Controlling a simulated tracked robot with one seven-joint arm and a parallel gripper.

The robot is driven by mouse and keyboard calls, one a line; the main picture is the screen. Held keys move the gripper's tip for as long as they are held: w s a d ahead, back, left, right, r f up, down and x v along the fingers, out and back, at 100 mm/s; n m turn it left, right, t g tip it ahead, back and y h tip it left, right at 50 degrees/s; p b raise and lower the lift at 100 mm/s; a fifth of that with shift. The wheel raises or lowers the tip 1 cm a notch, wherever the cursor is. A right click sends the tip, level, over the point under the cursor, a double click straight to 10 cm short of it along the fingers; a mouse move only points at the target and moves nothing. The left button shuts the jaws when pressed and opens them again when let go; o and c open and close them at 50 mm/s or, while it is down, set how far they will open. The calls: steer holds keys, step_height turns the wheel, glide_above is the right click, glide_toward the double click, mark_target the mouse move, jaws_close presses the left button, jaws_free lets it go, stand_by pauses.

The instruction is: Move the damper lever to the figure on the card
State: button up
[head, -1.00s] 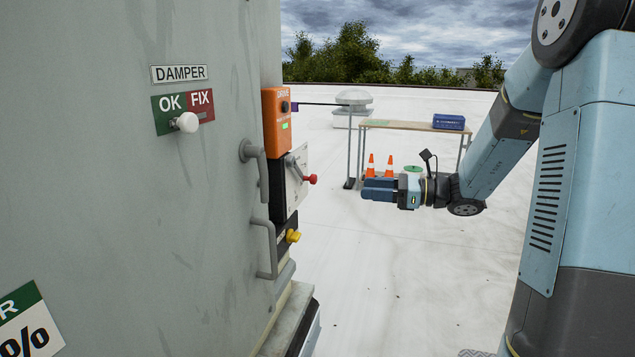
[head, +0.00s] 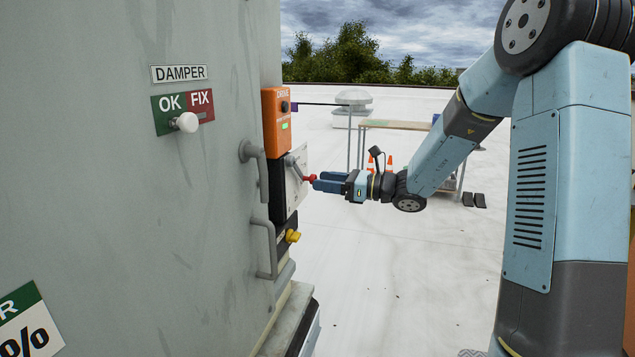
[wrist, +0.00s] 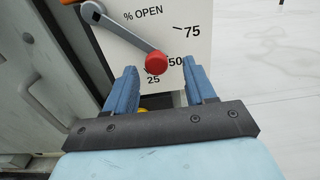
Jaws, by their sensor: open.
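The damper lever is a grey arm (wrist: 122,33) with a red knob (wrist: 156,63), mounted on a white "% OPEN" scale plate (wrist: 215,20). In the wrist view the plate reads 75, 50 and 25, and the knob lies near the 50 and 25. My gripper (wrist: 158,78) is open, its blue fingers on either side of the knob in that view; I cannot tell whether they touch it. In the head view my gripper (head: 318,182) is at the red knob (head: 310,178). A card (head: 28,325) at the lower left is cut off, showing only "R" and a percent sign.
The grey cabinet (head: 130,230) fills the left, with handles (head: 266,248), an orange drive box (head: 276,120) and a yellow knob (head: 292,236). A DAMPER OK/FIX switch (head: 186,122) is on its face. A bench (head: 400,125) stands behind on the open white roof.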

steer(key=shift+w+a, duration=0.25)
steer(key=shift+a, duration=0.45)
jaws_close()
steer(key=shift+d, duration=0.1)
